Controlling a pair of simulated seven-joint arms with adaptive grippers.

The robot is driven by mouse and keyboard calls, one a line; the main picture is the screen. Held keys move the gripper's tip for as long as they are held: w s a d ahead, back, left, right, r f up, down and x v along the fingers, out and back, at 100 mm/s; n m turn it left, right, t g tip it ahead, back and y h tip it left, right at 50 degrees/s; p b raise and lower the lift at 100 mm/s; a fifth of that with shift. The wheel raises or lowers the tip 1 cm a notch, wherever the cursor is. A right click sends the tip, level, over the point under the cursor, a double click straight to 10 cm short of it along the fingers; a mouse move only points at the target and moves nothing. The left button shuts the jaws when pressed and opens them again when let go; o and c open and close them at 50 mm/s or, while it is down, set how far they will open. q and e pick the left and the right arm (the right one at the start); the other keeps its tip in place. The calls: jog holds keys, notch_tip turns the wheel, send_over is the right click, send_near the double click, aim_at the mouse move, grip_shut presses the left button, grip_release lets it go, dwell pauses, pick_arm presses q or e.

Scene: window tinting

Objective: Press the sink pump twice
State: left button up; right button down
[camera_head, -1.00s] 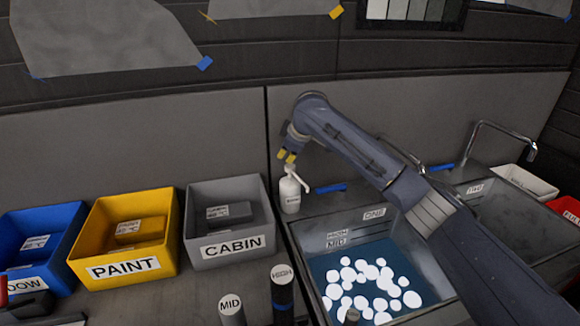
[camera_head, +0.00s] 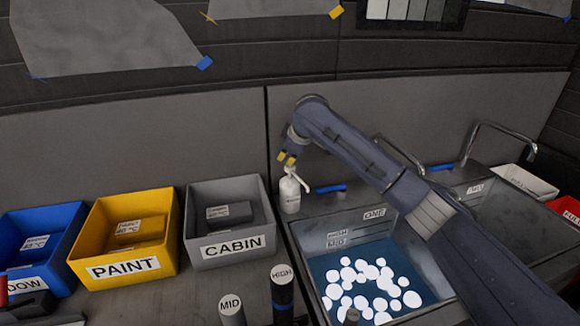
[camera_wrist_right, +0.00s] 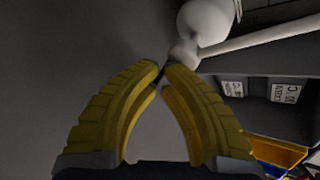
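The sink pump is a white bottle (camera_head: 290,195) with a thin angled spout, standing upright at the back left corner of the sink. In the right wrist view its white head and long spout (camera_wrist_right: 262,38) show at the top. My right gripper (camera_head: 286,158) has yellow fingers and points down just above the pump head. In the right wrist view the fingertips (camera_wrist_right: 163,70) come together beside the pump top, with nothing seen between them. I cannot tell whether they touch the pump. My left gripper is not in view.
The sink (camera_head: 318,236) holds blue water with white foam patches. A blue-handled tool (camera_head: 330,188) lies behind it. Grey (camera_head: 190,235), yellow (camera_head: 172,255) and blue bins stand to the left. Bottles marked MID (camera_head: 232,308) and HIGH (camera_head: 282,290) stand in front.

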jog(key=shift+f, duration=0.95)
dwell(0.7)
jog(key=shift+r, duration=0.2)
dwell(0.3)
jog(key=shift+r, duration=1.3)
jog(key=shift+r, duration=0.15)
notch_tip(320, 180, up, 5)
jog(key=shift+f, duration=0.15)
jog(key=shift+d, duration=0.1)
dwell(0.4)
